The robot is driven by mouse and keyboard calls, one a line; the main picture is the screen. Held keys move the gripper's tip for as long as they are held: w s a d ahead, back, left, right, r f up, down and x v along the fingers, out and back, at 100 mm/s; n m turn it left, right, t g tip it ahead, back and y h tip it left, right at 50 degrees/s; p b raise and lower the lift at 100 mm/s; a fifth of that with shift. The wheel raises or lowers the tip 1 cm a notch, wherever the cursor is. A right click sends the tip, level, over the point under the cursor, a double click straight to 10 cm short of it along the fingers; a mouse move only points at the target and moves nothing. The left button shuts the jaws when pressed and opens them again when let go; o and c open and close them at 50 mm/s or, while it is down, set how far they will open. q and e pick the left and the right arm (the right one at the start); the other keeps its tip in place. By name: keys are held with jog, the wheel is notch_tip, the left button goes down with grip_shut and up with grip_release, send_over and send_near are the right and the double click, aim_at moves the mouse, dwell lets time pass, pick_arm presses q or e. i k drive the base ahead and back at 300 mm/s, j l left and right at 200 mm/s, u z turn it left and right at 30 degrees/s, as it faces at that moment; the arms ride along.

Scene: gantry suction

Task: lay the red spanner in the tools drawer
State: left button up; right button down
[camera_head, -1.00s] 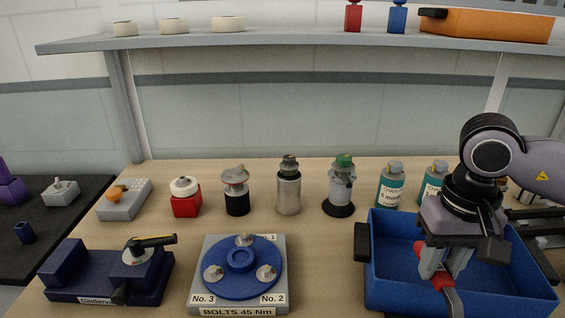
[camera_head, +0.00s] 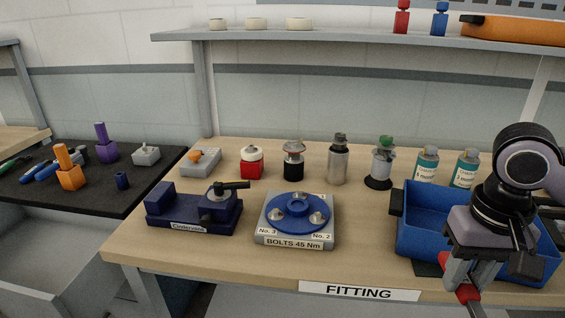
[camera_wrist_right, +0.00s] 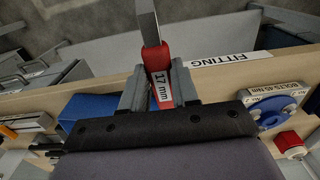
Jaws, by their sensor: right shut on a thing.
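The red spanner shows in the wrist view as a red grip (camera_wrist_right: 156,60) marked "17 mm" with a grey metal shaft pointing away. My right gripper (camera_wrist_right: 158,92) is shut on this red grip. In the head view my right gripper (camera_head: 464,278) is at the lower right, in front of the blue crate, with a bit of the red spanner (camera_head: 467,293) below its fingers. An open grey drawer (camera_head: 40,285) shows at the lower left, under the dark bench; I cannot read any label on it. My left gripper is out of view.
The blue crate (camera_head: 419,240) stands on the right of the wooden bench (camera_head: 225,262) marked FITTING. The bolt fixture (camera_head: 295,243) and a dark blue fixture (camera_head: 190,213) stand near its front edge. Screwdrivers and blocks lie on the black mat (camera_head: 100,190) at left.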

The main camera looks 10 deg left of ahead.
aim_at(38, 280)
jog(key=j+u, duration=0.1)
jog(key=u, duration=2)
jog(key=i+j, duration=0.15)
jog(key=i, duration=0.45)
jog(key=i+j+u, duration=0.1)
jog(key=i, duration=0.45)
jog(key=i+j, duration=0.2)
jog(key=i, duration=0.4)
